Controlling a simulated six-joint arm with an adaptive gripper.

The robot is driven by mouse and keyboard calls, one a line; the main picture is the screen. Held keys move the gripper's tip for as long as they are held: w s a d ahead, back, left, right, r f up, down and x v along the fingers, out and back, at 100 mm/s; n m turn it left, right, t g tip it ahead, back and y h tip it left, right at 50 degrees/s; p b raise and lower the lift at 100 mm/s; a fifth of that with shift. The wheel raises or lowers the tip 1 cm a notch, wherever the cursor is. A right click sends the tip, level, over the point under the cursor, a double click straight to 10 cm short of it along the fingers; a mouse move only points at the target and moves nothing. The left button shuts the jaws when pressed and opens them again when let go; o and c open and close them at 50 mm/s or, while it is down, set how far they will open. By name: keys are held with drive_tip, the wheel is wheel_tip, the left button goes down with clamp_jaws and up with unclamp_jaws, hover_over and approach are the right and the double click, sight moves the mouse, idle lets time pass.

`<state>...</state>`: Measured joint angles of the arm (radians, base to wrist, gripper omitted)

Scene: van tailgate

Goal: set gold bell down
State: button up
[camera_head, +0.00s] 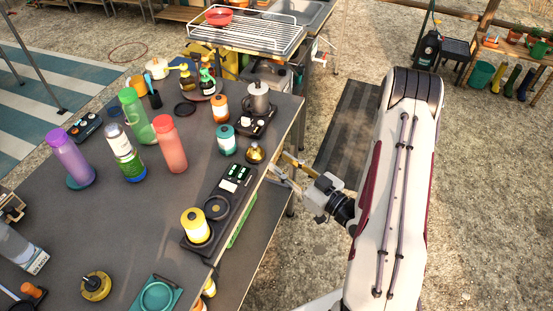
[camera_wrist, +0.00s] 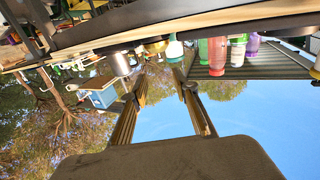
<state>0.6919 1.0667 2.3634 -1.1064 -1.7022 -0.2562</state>
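The gold bell (camera_head: 255,153) stands upright on the dark tabletop (camera_head: 150,225), close to its right edge, beside the teal-lidded jar (camera_head: 226,141). My gripper (camera_head: 279,164) is at that edge, just right of the bell, with its fingers pointing at it. In the wrist view, which is upside down, my gripper (camera_wrist: 158,74) has its two fingers apart with nothing between them. The bell (camera_wrist: 156,46) shows beyond the fingertips, partly cut off by the table edge. The fingers look apart from the bell.
A black tray with a metal pot (camera_head: 258,99) stands behind the bell. In front lies a dark tray with a yellow jar (camera_head: 195,226). Several bottles, including a red one (camera_head: 170,144), stand to the left. Bare tabletop lies between the bottles and the front tray.

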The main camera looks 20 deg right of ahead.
drive_tip(key=shift+v, duration=0.85)
drive_tip(key=shift+w, duration=0.15)
drive_tip(key=w+d+r+g+h, duration=0.35)
drive_tip(key=r+g+h, duration=0.3)
drive_tip(key=r, duration=0.35)
drive_tip(key=s+a+r+m+h, duration=0.1)
drive_tip(key=s+r+h, duration=0.2)
drive_tip(key=s+r, duration=0.35)
drive_tip(key=s+a+r+m+g, duration=0.1)
drive_tip(key=s+a+r, duration=0.1)
drive_tip(key=s+a, duration=0.2)
drive_tip(key=s+a+r+m+g+y, duration=0.1)
drive_tip(key=s+a, duration=0.3)
drive_tip(key=s, duration=0.6)
drive_tip(key=s+a+r+m+g+y, duration=0.1)
drive_tip(key=s+a+r+g, duration=0.1)
drive_tip(key=s+a+r, duration=0.2)
drive_tip(key=s, duration=0.3)
drive_tip(key=shift+s+m, duration=0.15)
drive_tip(key=shift+m, duration=0.15)
